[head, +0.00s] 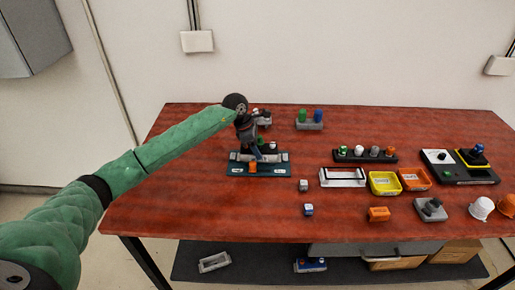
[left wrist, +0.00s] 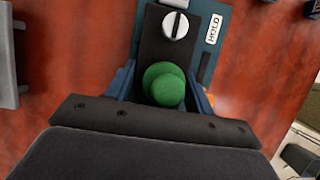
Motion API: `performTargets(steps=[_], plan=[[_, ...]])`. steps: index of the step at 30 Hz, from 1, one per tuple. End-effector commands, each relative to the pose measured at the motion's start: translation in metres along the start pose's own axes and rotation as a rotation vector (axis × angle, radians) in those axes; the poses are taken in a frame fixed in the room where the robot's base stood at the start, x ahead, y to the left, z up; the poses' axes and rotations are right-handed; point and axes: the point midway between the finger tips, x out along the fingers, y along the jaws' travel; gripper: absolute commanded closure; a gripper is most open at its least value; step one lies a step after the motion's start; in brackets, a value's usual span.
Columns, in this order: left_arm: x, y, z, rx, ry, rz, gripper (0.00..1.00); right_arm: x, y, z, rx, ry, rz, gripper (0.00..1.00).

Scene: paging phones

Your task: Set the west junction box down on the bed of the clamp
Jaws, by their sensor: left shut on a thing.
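My left gripper (head: 257,149) is over the clamp (head: 240,171), which has a teal base, grey jaws and an orange part at its front. In the left wrist view, its two blue fingers (left wrist: 160,88) are shut on a dark box (left wrist: 153,48) with a green button and a slotted silver knob. I take this as the west junction box; it partly shows beside the gripper in the head view (head: 268,147). The teal clamp base with its HOLD label also shows in the left wrist view (left wrist: 203,60). Whether the box touches the bed is hidden. My right gripper is out of view.
A grey block with green and blue knobs (head: 310,125) stands behind to the right. The table's left front is clear.

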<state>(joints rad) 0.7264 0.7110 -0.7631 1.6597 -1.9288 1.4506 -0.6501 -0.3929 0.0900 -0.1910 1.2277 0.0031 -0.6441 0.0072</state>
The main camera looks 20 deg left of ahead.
Motion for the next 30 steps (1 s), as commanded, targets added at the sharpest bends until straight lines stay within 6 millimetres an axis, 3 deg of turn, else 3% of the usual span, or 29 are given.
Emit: performTargets(steps=[6, 7, 10, 16, 19, 30], plan=[[-0.0009, 0.0002, 0.0004, 0.0, -0.001, 0.001, 0.75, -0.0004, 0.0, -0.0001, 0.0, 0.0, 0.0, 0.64], [-0.0009, 0.0002, 0.0004, 0.0, -0.001, 0.001, 0.44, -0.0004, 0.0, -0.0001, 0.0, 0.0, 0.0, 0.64], [-0.0008, 0.0002, 0.0003, 0.0, 0.0, 0.001, 0.24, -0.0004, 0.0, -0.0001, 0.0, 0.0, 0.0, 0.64], [-0.0004, 0.0001, 0.0001, 0.0, 0.0, 0.0, 0.22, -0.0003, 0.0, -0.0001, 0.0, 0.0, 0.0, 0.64], [0.0003, -0.0002, -0.0003, 0.0, 0.001, 0.0, 0.07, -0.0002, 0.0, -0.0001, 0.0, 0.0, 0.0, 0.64], [-0.0022, 0.0001, 0.0008, 0.0, 0.0, 0.0, 0.07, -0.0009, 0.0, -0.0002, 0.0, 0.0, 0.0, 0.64]])
